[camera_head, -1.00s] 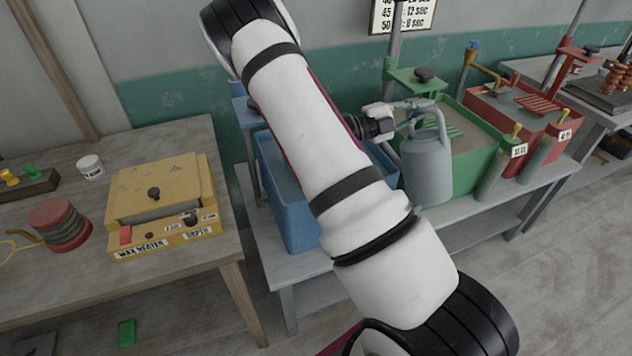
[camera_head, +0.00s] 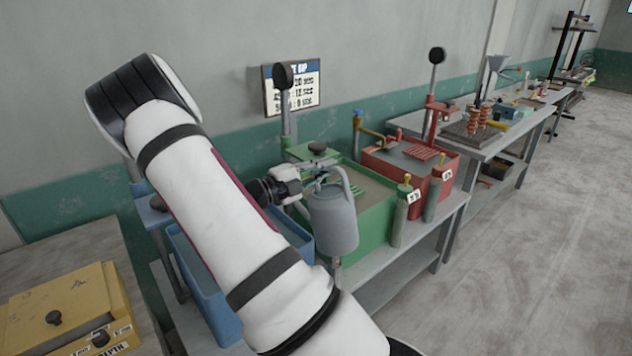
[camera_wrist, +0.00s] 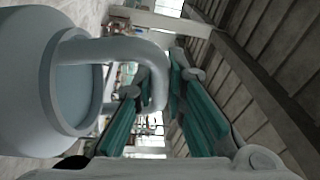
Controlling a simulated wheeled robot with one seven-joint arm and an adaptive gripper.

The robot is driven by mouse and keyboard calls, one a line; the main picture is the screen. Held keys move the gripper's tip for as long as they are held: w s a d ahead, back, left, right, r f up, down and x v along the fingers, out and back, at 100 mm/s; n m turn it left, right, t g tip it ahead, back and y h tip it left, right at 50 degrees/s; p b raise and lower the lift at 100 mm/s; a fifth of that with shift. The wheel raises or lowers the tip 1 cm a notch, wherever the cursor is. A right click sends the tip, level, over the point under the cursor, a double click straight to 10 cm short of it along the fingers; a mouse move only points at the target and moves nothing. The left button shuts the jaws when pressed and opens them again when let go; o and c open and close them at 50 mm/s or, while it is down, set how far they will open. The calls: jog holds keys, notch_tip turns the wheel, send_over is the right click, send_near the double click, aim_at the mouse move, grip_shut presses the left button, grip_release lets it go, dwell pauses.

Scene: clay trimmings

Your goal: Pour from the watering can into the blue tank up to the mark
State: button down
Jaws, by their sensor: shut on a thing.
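The grey-blue watering can (camera_head: 334,222) hangs roughly upright in front of the green tank. My gripper (camera_head: 318,178) is shut on its handle, which arches between the fingers in the wrist view. In that view the can (camera_wrist: 28,85) fills the left side, and its open mouth shows a bluish surface inside. My gripper's teal-padded fingers (camera_wrist: 158,100) lie around the handle. The blue tank (camera_head: 212,300) stands left of the can, largely hidden behind my arm. Its mark and its inside level cannot be made out.
The green tank (camera_head: 376,232) is right behind the can, with a red tank (camera_head: 408,172) further right. A yellow wax heater (camera_head: 62,312) sits at lower left. Open floor lies at right.

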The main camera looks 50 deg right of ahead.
jog(key=shift+s+d+r+m+y+p, duration=0.1)
jog(key=shift+s+r+m+y+p, duration=0.15)
jog(key=shift+s+r+m+p, duration=0.3)
jog(key=shift+s+r+m+y+p, duration=0.25)
jog(key=shift+s+r+m+p, duration=0.05)
jog(key=shift+r+m, duration=0.3)
dwell(0.6)
